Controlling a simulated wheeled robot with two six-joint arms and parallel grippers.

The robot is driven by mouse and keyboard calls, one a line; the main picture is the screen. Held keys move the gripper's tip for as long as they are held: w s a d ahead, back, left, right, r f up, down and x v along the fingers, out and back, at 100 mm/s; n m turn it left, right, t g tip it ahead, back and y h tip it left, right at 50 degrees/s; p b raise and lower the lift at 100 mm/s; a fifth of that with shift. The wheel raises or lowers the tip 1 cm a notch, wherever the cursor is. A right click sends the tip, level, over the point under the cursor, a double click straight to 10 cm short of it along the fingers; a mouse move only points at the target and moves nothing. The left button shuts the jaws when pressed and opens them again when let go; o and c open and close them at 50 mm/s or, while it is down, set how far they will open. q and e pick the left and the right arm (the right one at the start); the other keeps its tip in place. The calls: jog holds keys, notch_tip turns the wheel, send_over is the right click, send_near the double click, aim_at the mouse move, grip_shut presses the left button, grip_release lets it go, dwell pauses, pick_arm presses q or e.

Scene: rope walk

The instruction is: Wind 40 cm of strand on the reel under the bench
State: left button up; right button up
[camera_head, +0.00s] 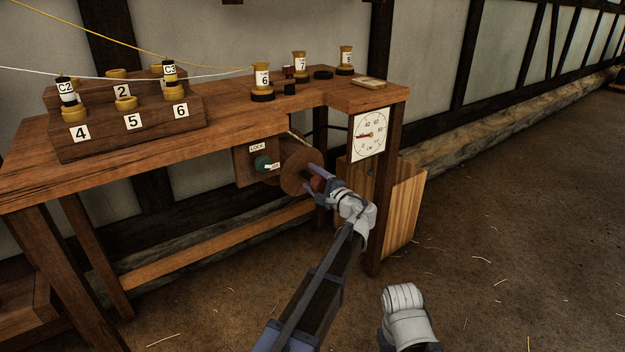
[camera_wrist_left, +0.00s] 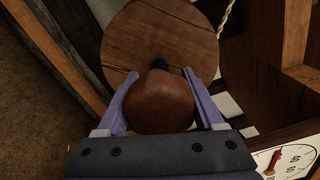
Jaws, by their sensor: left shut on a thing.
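The reel (camera_head: 297,168) is a round wooden disc under the right part of the bench (camera_head: 200,135); its face also fills the upper middle of the left wrist view (camera_wrist_left: 150,45). My left gripper (camera_head: 318,182) is at the reel's front, its purple fingers on either side of a rounded brown knob (camera_wrist_left: 160,103). It is shut on the knob. A pale strand (camera_wrist_left: 228,15) shows beside the reel. A white dial (camera_head: 368,134) marked in cm hangs at the bench's right end, its red needle pointing left, below the 40 mark. My right gripper's fingers do not show.
A lock plate with a green knob (camera_head: 263,163) is left of the reel. Numbered spools, including spool 6 (camera_head: 262,80), and a stepped bobbin rack (camera_head: 130,128) stand on the bench. A wooden box (camera_head: 405,205) stands behind the right leg. The floor at right is open.

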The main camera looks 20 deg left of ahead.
pick_arm(q)
jog(key=m, duration=0.7)
jog(key=shift+f, duration=0.1)
jog(key=m, duration=0.4)
jog(key=shift+s+a, duration=0.1)
jog(key=m, duration=0.4)
jog(key=shift+m, duration=0.3)
jog(key=m, duration=0.3)
jog(key=shift+s+m, duration=0.1)
jog(key=shift+m, duration=0.2)
jog(key=m, duration=0.3)
jog(key=shift+a+m, duration=0.1)
jog(key=shift+m, duration=0.2)
jog(key=m, duration=0.3)
jog(key=shift+m, duration=0.3)
jog(key=shift+s+m, duration=0.1)
jog(key=shift+m, duration=1.8)
